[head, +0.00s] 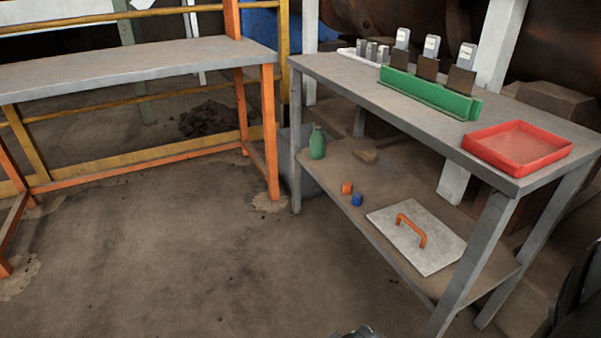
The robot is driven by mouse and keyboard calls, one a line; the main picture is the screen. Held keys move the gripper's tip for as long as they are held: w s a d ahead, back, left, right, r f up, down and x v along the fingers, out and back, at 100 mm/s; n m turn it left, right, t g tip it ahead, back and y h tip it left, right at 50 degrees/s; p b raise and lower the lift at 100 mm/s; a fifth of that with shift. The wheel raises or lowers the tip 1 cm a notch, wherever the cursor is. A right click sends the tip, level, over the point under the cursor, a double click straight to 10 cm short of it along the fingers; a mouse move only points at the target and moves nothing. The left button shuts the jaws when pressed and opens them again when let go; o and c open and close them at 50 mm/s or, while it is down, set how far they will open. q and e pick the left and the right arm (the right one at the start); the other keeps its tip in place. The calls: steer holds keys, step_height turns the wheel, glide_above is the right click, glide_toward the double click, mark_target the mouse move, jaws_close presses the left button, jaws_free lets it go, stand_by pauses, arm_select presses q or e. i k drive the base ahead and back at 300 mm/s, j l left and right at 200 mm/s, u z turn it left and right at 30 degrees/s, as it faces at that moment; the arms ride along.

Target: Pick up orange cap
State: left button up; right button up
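The orange cap (347,188) is a small orange piece on the lower shelf of the grey metal table, near the shelf's front edge. A small blue cap (357,199) sits close beside it, a little nearer and to the right. Nothing covers the orange cap. Dark parts of my own body show at the bottom edge and the lower right corner. No gripper fingers can be made out in this view, and nothing of mine is near the cap.
The lower shelf (330,165) also holds a green bottle (317,142), a brown lump (366,155) and a grey plate with an orange handle (411,230). The tabletop above has a red tray (517,146) and green rack (430,93). Open floor lies left.

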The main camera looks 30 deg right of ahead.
mark_target(347, 185)
steer(key=i+z, duration=0.25)
steer(key=i, duration=0.25)
steer(key=i+j+z, duration=0.15)
steer(key=i+z, duration=0.15)
steer(key=i, duration=0.2)
steer(key=i+j+z, duration=0.25)
steer(key=i, duration=0.2)
steer(key=i+j+z, duration=0.1)
steer(key=i+z, duration=0.15)
steer(key=z, duration=0.25)
steer(key=i+j+z, duration=0.15)
steer(key=z, duration=0.3)
steer(key=i+j+z, duration=0.25)
steer(key=z, duration=0.25)
